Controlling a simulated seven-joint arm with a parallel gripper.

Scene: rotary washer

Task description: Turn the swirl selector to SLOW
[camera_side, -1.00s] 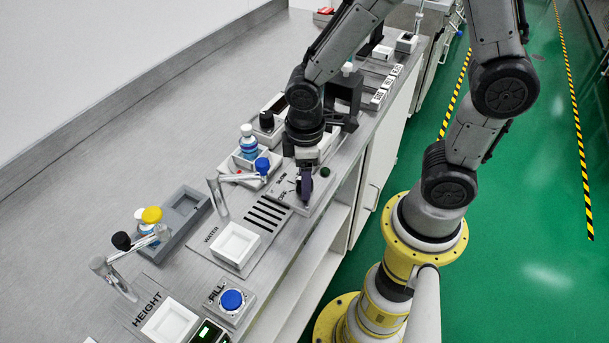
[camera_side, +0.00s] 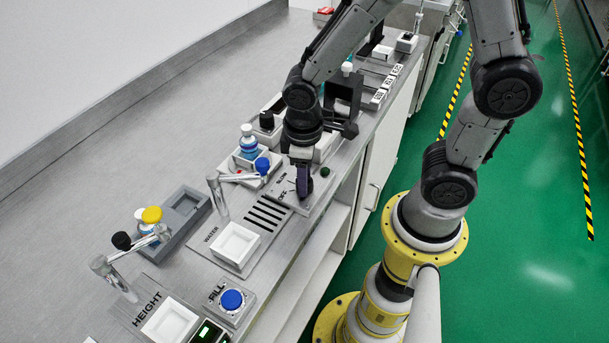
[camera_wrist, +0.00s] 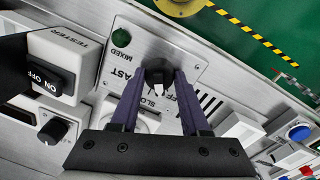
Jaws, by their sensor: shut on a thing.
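My gripper (camera_side: 303,190) points down at the selector plate (camera_side: 283,206) on the bench. In the wrist view, its two purple fingers (camera_wrist: 160,88) are closed on the sides of the dark selector knob (camera_wrist: 150,86). The knob's white pointer (camera_wrist: 158,90) points down in that view, toward the partly covered SLOW label (camera_wrist: 154,106). The FAST label (camera_wrist: 124,80) is left of the knob, and the OFF label (camera_wrist: 186,92) is to its right, partly behind a finger. In the side view the fingers hide most of the knob.
A green lamp marked MIXED (camera_wrist: 122,37) is on the plate. A tester with an ON/OFF rocker switch (camera_wrist: 46,82) and another black knob (camera_wrist: 53,131) stand close by. In the side view, a bottle rack (camera_side: 248,160) and a metal spout (camera_side: 217,196) are left of my gripper.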

